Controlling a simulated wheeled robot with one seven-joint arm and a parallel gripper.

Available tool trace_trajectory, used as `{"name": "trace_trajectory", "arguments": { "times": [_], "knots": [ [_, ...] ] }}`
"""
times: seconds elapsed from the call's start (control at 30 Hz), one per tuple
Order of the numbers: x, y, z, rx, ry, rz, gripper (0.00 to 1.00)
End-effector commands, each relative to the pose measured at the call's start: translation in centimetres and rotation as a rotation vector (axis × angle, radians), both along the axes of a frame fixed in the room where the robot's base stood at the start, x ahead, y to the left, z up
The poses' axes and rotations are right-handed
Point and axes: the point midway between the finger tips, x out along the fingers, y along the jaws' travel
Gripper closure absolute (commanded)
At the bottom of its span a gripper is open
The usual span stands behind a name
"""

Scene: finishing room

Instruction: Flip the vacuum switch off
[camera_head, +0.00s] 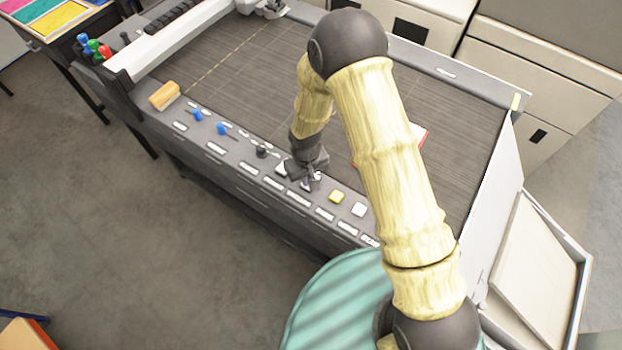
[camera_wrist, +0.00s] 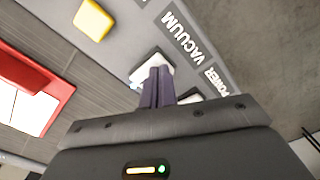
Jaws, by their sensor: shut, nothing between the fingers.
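The vacuum switch (camera_wrist: 146,62) is a white rocker in a dark frame, beside the VACUUM label (camera_wrist: 188,36) in the wrist view. My gripper (camera_wrist: 160,72) is shut and empty, its dark purple fingers overlapping the switch's near edge. I cannot tell whether they touch it or which way the rocker is tilted. In the head view my gripper (camera_head: 309,182) points down at the front control panel, and the switch is mostly hidden there. A second white switch, by the POWER label (camera_wrist: 216,80), is partly hidden behind my gripper.
A yellow button (camera_head: 336,196) and a white button (camera_head: 359,209) sit to the right on the panel. Blue knobs (camera_head: 222,128) and a wooden block (camera_head: 164,95) lie to the left. A red-edged item (camera_wrist: 30,95) lies on the dark table bed.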

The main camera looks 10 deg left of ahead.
Motion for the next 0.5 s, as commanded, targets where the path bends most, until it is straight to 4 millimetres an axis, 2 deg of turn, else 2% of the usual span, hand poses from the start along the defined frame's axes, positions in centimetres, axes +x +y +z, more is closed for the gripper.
{"name": "trace_trajectory", "arguments": {
  "times": [0.37,0.5],
  "knots": [
    [0.01,0.00,-0.53,0.000,0.000,0.000,1.00],
    [0.02,0.00,-0.15,0.001,-0.001,0.000,1.00]
  ]
}}
